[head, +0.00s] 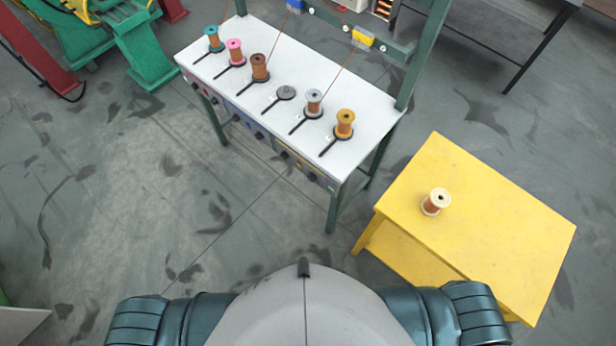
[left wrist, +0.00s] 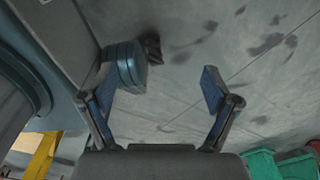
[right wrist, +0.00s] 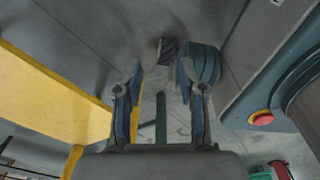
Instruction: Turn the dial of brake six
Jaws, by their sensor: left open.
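The white bench (head: 300,125) carries a row of spindles with black levers. A row of dark dials (head: 259,135) runs along its front edge, seen steeply from above; their numbers cannot be read. The dial nearest the bench's right end (head: 311,176) sits by the front right leg. I cannot tell which dial is brake six. My left gripper (left wrist: 158,73) is open and empty over the grey floor in the left wrist view. My right gripper (right wrist: 160,68) has its fingers apart with nothing between them. Neither gripper shows in the head view, and no dial shows in the wrist views.
Several coloured spools stand on the bench, including a yellow one (head: 345,121); one spindle (head: 286,92) is bare. A yellow table (head: 480,200) with a pale-flanged spool (head: 435,201) stands at right. Green machinery (head: 140,45) is at upper left. The floor before the bench is clear.

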